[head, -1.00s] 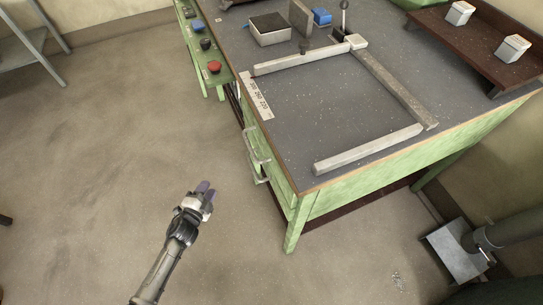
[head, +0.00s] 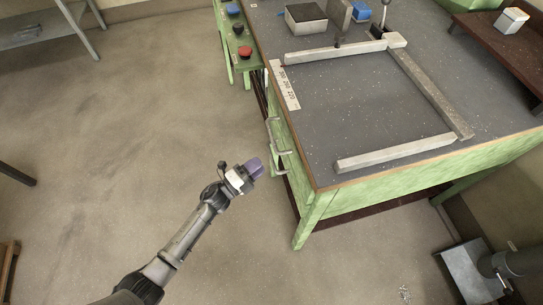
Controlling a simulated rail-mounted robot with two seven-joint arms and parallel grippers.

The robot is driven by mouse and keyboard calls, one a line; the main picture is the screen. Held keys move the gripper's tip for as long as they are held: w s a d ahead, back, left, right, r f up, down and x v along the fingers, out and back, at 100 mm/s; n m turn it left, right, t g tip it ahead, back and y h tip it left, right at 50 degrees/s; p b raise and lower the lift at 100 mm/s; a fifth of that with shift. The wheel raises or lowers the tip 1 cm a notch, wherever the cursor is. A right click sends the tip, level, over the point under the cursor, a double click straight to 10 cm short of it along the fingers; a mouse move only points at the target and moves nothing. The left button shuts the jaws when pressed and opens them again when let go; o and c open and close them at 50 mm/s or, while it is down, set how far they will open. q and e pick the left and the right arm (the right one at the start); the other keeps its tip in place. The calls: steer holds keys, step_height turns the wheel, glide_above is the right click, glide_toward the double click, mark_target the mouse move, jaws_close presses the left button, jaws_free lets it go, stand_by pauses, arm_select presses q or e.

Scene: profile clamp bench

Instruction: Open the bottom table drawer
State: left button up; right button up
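The green table (head: 352,188) stands at the right, with its drawer side facing my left arm. An upper metal bar handle (head: 272,132) shows on that side. A lower handle (head: 280,172) sits below it and is partly hidden behind my gripper. The drawers look closed, though their fronts are seen at a steep angle. My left gripper (head: 256,167) has purple fingertips pointing at the lower handle. The tips are very close to it; I cannot tell whether they touch it, or how far apart they are. My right gripper is not in view.
A metal frame of bars (head: 395,152) lies on the grey tabletop. A green panel with a red button (head: 245,52) stands beside the table's far left corner. A grey shelf (head: 50,35) is at the back left. The floor left of the table is clear.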

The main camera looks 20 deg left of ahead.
mark_target(271, 155)
arm_select(q)
steer(key=shift+b+x, duration=0.7)
steer(key=shift+x, duration=2.5)
steer(key=shift+c, duration=0.2)
jaws_close()
